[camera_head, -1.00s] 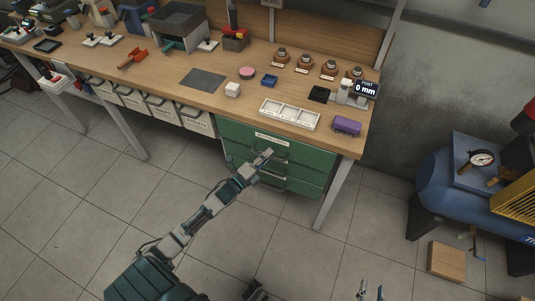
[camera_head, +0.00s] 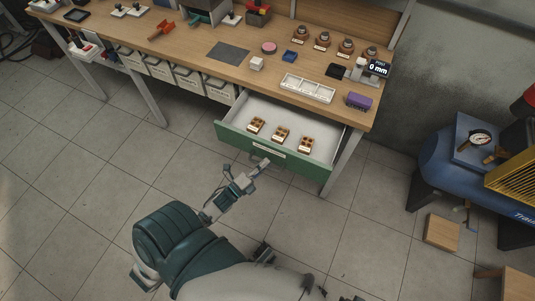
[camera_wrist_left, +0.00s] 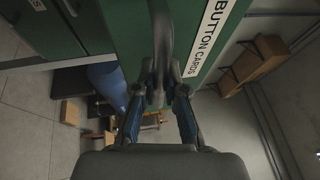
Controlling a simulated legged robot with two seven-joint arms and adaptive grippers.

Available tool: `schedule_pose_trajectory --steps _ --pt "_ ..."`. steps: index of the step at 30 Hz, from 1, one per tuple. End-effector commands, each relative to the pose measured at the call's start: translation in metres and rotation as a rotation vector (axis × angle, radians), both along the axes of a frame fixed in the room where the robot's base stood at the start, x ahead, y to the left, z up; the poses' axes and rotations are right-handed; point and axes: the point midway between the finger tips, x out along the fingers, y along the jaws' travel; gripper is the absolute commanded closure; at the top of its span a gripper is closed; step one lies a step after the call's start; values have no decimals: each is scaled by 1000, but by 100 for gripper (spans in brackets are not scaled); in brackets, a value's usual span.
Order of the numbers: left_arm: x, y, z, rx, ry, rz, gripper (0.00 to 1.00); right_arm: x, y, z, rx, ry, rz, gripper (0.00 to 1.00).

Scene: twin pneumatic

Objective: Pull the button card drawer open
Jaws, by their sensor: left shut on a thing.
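The green button card drawer (camera_head: 292,165) is pulled out from under the workbench in the head view. Three small brown-and-white cards (camera_head: 281,134) lie inside it. Its front carries a white label, which reads "BUTTON CARDS" in the left wrist view (camera_wrist_left: 211,33). My left gripper (camera_head: 259,167) is at the drawer front, and in the left wrist view it (camera_wrist_left: 160,92) is shut on the grey curved drawer handle (camera_wrist_left: 163,35). My right gripper cannot be made out clearly; only dark parts of my body show at the bottom of the head view.
A blue compressor (camera_head: 447,165) stands at the right. The tiled floor before the drawer is clear.

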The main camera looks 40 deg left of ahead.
Motion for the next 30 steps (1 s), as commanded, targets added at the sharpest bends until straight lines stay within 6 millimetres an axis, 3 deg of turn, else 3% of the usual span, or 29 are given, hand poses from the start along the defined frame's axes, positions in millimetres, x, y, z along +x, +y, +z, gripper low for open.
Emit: schedule_pose_trajectory --steps 6,20,21,24,30 --pt "-22 -5 -5 0 13 2 100 2 1 -19 0 4 2 60" --pt "-27 -7 -6 0 15 2 100 2 1 -26 0 4 2 60" --pt "-27 -7 -7 0 15 2 87 2 1 -26 0 4 2 60" --pt "-27 -7 -6 0 14 2 63 2 1 -26 0 4 2 60" --pt "-26 -6 -3 0 8 0 63 2 1 -25 0 4 2 60"
